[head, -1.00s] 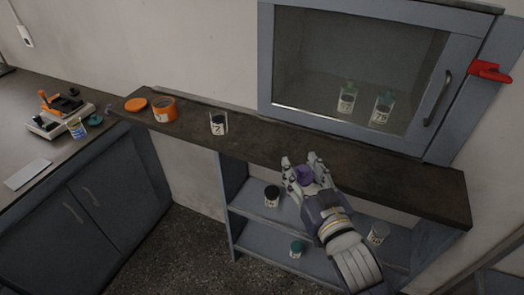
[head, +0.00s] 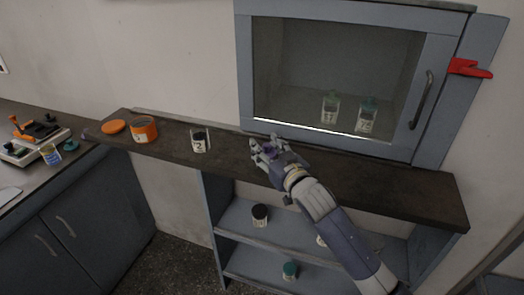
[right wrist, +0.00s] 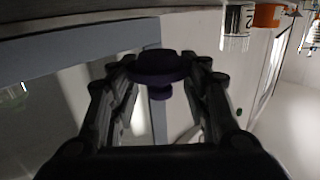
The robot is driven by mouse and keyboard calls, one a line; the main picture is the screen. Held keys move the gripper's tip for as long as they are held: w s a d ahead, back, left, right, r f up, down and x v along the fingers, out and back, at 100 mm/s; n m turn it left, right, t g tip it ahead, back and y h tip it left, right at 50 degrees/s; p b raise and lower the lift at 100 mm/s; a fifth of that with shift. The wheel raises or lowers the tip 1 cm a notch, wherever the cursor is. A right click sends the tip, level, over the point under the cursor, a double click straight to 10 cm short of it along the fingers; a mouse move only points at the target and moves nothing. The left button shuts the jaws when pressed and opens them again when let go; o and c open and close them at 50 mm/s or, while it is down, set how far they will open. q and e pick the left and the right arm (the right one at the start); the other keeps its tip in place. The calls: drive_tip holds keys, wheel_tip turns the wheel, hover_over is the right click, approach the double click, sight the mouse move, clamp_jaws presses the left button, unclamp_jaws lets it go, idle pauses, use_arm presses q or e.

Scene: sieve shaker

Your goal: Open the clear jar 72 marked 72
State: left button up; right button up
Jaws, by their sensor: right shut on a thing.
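My right gripper (head: 270,147) is above the long dark shelf, shut on a purple lid-like piece (right wrist: 158,70), a wide disc with a narrower knob. A clear jar (head: 200,143) with dark contents or top stands upright on the shelf, left of the gripper and apart from it. Its label shows a 2; the rest is hard to read. It also shows in the right wrist view (right wrist: 237,28). I see no purple piece on this jar. My left gripper is not in view.
An orange jar (head: 144,130) and an orange lid (head: 113,127) are on the shelf's left. Behind the cabinet's glass stand two green-topped jars (head: 330,109) (head: 367,116). Below are a dark-topped jar (head: 260,215) and a green-topped one (head: 290,271). The shelf's right part is clear.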

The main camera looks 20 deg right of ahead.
drive_tip(key=x, duration=0.3)
drive_tip(key=shift+w+d, duration=0.1)
drive_tip(key=shift+w, duration=0.05)
drive_tip(key=shift+f, duration=1.85)
drive_tip(key=o, duration=1.2)
drive_tip(key=shift+f, duration=0.15)
drive_tip(key=shift+r, duration=0.25)
drive_tip(key=shift+s+d+f, duration=0.1)
drive_tip(key=shift+s, duration=0.25)
drive_tip(key=v, duration=1.1)
drive_tip(key=shift+s, duration=0.2)
